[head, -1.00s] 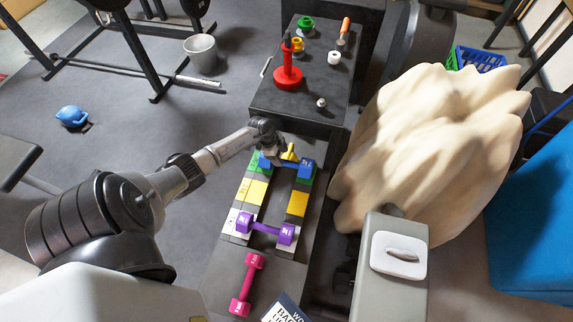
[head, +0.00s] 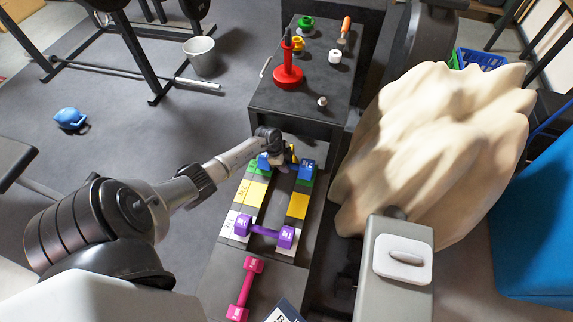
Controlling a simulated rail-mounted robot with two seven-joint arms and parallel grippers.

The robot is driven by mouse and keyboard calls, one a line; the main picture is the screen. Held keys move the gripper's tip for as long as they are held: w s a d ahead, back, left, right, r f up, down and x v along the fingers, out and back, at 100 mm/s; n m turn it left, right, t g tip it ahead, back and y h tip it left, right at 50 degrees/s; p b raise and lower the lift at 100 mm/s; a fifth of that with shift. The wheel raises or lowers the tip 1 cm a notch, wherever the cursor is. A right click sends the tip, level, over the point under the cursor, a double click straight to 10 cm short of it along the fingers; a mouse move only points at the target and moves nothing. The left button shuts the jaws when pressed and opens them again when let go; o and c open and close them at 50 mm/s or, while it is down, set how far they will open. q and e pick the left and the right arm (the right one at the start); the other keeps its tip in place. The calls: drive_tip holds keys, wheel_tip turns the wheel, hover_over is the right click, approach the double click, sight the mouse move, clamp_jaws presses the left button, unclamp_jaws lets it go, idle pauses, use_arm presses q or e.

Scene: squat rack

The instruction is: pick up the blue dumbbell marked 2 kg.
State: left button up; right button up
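The blue dumbbell (head: 307,166) lies across the far end of the low two-railed rack (head: 244,205) in the head view. Its right head shows clearly. Its left head is partly covered, and my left gripper (head: 281,162) hides most of its handle. My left gripper points down at the handle from above. The fingers are too small and overlapped to tell whether they are open or shut on it. The dumbbell appears to rest on the rack. My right gripper is out of the picture.
A purple dumbbell (head: 264,232) lies across the rack's near end, with a pink dumbbell (head: 244,288) in front. Behind stands a dark table (head: 275,115) with a red stand (head: 287,74). A large beige object (head: 430,150) stands close on the right.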

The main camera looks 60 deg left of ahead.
use_arm(q)
clamp_jaws()
idle(0.9)
drive_tip(key=shift+w+r, duration=0.15)
drive_tip(key=shift+r, duration=0.1)
